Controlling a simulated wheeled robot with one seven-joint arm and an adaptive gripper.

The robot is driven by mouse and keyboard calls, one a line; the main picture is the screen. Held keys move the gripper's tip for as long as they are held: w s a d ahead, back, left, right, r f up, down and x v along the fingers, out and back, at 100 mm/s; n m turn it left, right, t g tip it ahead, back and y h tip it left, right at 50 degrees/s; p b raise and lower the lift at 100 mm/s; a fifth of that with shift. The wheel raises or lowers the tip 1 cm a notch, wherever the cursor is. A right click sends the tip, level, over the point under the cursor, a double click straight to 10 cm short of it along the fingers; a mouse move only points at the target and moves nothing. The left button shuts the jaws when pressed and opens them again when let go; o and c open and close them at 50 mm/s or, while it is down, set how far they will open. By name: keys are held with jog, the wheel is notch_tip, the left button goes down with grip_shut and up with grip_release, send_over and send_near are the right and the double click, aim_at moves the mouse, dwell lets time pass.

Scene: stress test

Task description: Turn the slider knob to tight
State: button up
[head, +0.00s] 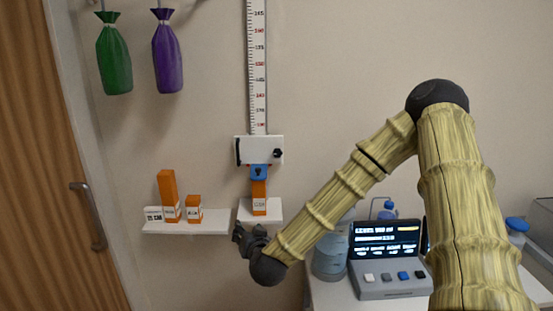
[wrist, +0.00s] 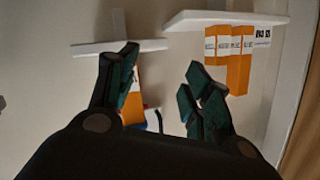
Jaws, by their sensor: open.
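A white slider block (head: 246,151) sits on the vertical wall scale (head: 257,70). A small black knob (head: 278,153) is on its right side. A blue piece (head: 261,171) hangs under the block, above an orange box (head: 259,190) on a small white shelf (head: 245,214). My gripper (head: 238,234) is below and left of that shelf, apart from the knob. In the wrist view my gripper (wrist: 160,78) is open and empty, its fingers spread. Behind them show the small shelf (wrist: 88,48) and orange box (wrist: 134,104). The knob cannot be made out there.
A longer white shelf (head: 190,229) at left holds orange boxes (head: 169,190). Green (head: 115,58) and purple (head: 166,58) bags hang above. A console (head: 388,290) and a pale blue container (head: 329,262) stand on a table at right. A wooden door (head: 50,150) is far left.

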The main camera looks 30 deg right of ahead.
aim_at(277, 156)
jog(key=w+d+r+m+t+h, duration=0.1)
jog(key=d+r+m+h, duration=0.2)
jog(key=d+r, duration=0.45)
jog(key=d+r+m+h, duration=0.2)
jog(key=d+r+h, duration=0.15)
jog(key=r, duration=0.65)
jog(key=shift+y, duration=0.35)
jog(key=p+x, duration=0.3)
jog(key=x, duration=0.8)
jog(key=shift+d+f, duration=0.1)
jog(key=shift+c, duration=0.4)
jog(key=c, duration=1)
